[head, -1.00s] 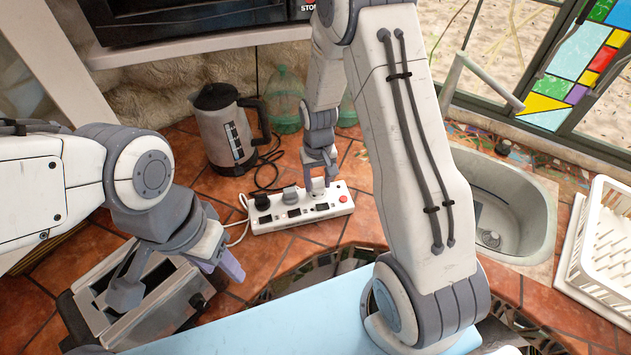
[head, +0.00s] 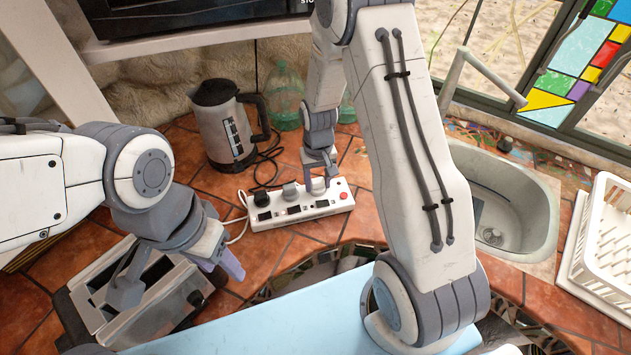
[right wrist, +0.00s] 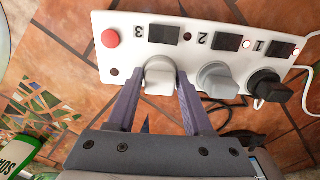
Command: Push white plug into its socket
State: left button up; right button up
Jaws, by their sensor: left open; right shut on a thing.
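The white plug (right wrist: 160,77) is at socket 3 of the white power strip (right wrist: 212,18), between the two fingers of my right gripper (right wrist: 158,86). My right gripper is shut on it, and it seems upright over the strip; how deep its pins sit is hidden. The light by socket 3 looks dark; those by sockets 1 and 2 are lit. In the head view, my right gripper (head: 320,184) reaches down to the strip (head: 300,212), and the plug is mostly hidden. My left gripper (head: 228,264) is open and empty beside the toaster.
A grey plug (right wrist: 217,80) and a black plug (right wrist: 270,84) sit in sockets 2 and 1. A red button (right wrist: 111,38) is at the strip's other end. A kettle (head: 222,125) stands behind, a toaster (head: 150,315) at front left, a sink (head: 515,230) and white rack (head: 605,235) at right.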

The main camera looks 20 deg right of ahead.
aim_at(318, 180)
jog(key=o, duration=1.3)
jog(key=shift+o, duration=0.2)
jog(key=shift+r, duration=0.45)
notch_tip(318, 180, up, 10)
jog(key=shift+f+b, duration=0.2)
jog(key=shift+b, duration=0.75)
jog(key=s+a+r+n, duration=0.3)
jog(key=s+a+r, duration=0.1)
jog(key=s+a, duration=0.4)
jog(key=s+a+r+n, duration=0.1)
jog(key=s+a+n, duration=0.1)
jog(key=s, duration=0.6)
jog(key=s+a+r+n+y+b, duration=0.1)
jog(key=s+a+n, duration=0.2)
jog(key=s, duration=0.4)
jog(key=shift+s+a+r+n, duration=0.3)
jog(key=shift+s+a+r, duration=0.1)
jog(key=shift+a, duration=0.45)
